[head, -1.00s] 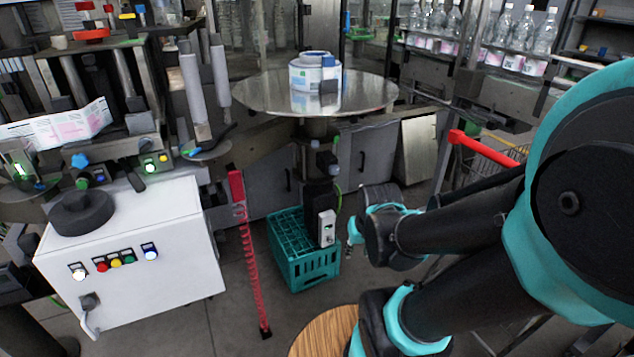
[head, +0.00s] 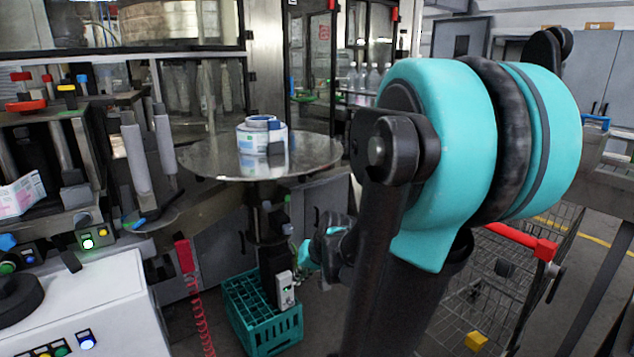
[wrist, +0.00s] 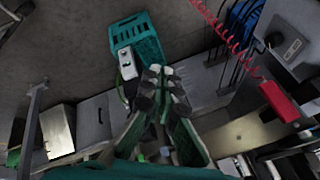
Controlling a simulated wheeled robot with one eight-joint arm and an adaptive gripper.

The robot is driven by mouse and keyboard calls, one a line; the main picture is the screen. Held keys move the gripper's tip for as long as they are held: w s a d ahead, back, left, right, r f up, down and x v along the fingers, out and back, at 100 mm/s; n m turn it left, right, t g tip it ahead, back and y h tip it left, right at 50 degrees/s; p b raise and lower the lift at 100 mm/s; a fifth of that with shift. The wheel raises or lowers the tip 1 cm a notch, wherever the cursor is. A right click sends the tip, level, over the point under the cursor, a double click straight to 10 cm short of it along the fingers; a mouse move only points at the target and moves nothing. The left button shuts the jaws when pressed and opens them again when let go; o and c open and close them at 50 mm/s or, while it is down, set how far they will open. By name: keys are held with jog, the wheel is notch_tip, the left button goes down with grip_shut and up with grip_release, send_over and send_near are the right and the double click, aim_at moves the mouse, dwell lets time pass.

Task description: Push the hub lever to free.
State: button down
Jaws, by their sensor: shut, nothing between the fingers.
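A round steel disc (head: 200,163) carries a white and blue label reel (head: 250,137) with a dark block at its front. A smaller grey disc (head: 168,217) at the left has a blue lever-like piece (head: 138,222) at its edge. I cannot tell for certain which part is the hub lever, or its position. My gripper (head: 302,255) is low, below and right of the steel disc, partly hidden by my arm. In the wrist view my gripper (wrist: 161,72) has its fingertips together, empty, pointing down towards the floor and crate. It is apart from both discs.
A teal crate (head: 262,343) stands on the floor below the disc, beside a grey switch box (head: 285,290). A red coiled cable (head: 200,315) hangs left of it. A white cabinet (head: 110,290) is at the left. A wire cart (head: 480,300) with a red handle stands right.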

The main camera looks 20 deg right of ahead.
jog(key=w+d+r+m+t+y, duration=0.25)
jog(key=w+d+r, duration=0.2)
jog(key=w, duration=0.45)
jog(key=w+d+r+m+t+y, duration=0.25)
jog(key=w+r, duration=0.25)
jog(key=w, duration=0.5)
jog(key=w+d+r+m+t, duration=0.2)
jog(key=w+d+r+t, duration=0.1)
jog(key=d, duration=0.5)
jog(key=w+d+r+m+t, duration=0.3)
jog(key=w+d, duration=0.2)
jog(key=d, duration=0.4)
jog(key=shift+d+r+m+h, duration=0.3)
jog(key=shift+h, duration=0.1)
jog(key=shift+w, duration=0.1)
jog(key=w+a, duration=0.6)
jog(key=a, duration=0.1)
jog(key=shift+w, duration=0.15)
